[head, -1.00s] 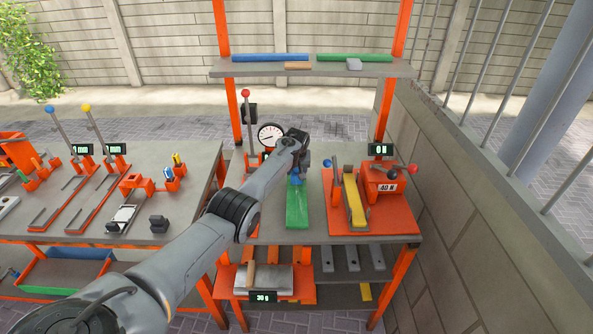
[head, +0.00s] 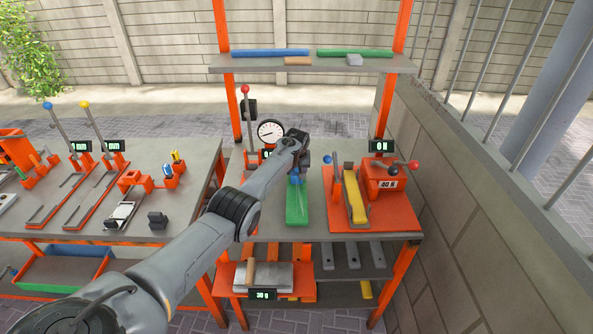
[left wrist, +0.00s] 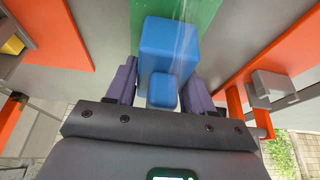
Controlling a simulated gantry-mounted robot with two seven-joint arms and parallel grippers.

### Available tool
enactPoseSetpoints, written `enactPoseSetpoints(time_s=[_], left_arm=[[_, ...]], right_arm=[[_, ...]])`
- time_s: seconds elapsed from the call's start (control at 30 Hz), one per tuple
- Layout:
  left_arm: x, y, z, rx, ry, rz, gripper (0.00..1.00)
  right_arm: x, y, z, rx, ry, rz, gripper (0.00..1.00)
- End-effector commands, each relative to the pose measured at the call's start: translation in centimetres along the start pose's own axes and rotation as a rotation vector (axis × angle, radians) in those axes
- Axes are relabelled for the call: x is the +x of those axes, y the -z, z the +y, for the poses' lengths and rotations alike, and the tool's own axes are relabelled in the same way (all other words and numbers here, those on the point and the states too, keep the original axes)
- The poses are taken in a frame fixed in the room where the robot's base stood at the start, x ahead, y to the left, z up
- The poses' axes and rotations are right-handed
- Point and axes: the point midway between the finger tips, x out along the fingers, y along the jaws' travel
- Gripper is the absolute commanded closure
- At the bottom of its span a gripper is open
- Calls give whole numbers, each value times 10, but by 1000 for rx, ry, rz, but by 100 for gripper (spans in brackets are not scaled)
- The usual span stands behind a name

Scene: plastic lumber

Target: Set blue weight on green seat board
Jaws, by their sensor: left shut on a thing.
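The green seat board (head: 297,214) lies on the grey bench, left of the orange 40 N fixture. The blue weight (head: 296,180) is over the board's far part; in the left wrist view the blue weight (left wrist: 167,47) is a block with a smaller knob toward me. My left gripper (head: 297,170) comes from above; in the left wrist view its two purple fingers (left wrist: 160,85) are shut on the weight. The green board (left wrist: 207,12) shows behind the weight there. I cannot tell whether the weight touches the board. My right gripper is not in view.
The orange fixture (head: 377,213) with a yellow bar and ball-ended levers stands right of the board. A round gauge (head: 270,132) stands behind my left arm. A shelf (head: 310,65) above holds blue and green bars. Another bench with lever fixtures is at left.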

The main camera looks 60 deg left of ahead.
Motion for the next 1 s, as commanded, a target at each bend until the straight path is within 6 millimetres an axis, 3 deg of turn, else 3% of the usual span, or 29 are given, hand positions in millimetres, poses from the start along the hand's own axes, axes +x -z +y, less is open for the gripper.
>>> enactPoseSetpoints(time_s=[0.4,0.43,0.6,0.83,0.93,1.0], left_arm=[[4,0,1,-2,-4,7,100],[4,0,1,-3,-4,7,46],[4,0,0,-1,-2,4,20],[9,-5,0,2,3,-5,16],[8,-5,0,2,2,-5,1],[8,-4,0,1,2,-3,0]], right_arm=[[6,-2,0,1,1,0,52],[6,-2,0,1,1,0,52],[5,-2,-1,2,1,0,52],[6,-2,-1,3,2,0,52],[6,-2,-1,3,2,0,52],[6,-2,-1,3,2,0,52]])
